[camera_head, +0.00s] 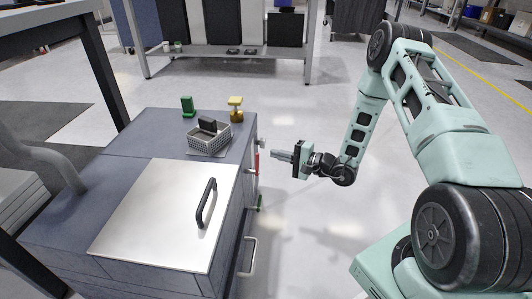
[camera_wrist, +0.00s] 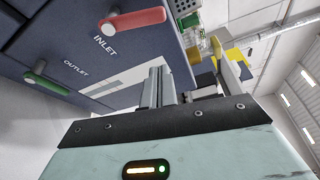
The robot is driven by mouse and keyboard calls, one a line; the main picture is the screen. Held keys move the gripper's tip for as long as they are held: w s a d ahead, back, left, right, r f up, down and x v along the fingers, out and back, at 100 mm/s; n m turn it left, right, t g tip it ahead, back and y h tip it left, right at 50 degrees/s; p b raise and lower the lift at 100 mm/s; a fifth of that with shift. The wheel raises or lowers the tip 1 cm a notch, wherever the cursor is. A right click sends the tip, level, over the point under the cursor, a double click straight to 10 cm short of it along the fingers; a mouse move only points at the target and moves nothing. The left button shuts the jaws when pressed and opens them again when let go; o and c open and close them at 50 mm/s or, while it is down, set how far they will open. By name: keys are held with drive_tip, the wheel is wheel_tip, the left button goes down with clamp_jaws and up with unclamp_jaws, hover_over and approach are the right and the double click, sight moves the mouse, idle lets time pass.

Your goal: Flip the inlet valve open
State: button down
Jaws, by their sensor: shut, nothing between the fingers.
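The inlet valve's red handle (camera_wrist: 135,20) sticks out from the dark blue cabinet side beside the printed word INLET. It shows as a small red strip (camera_head: 257,162) in the head view. The outlet valve's green handle (camera_wrist: 48,84) is beside the word OUTLET, and part of it shows low on the cabinet side (camera_head: 260,202). My gripper (camera_head: 275,155) is shut and empty, pointing at the cabinet side near the red handle. In the wrist view its fingers (camera_wrist: 158,72) are apart from the red handle, which lies beyond and to the left.
A grey drawer handle (camera_head: 247,256) protrudes from the side.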

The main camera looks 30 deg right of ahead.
drive_tip(key=p+v, duration=0.1)
drive_tip(key=v, duration=0.5)
drive_tip(key=shift+p, duration=0.4)
drive_tip(key=shift+s, duration=0.1)
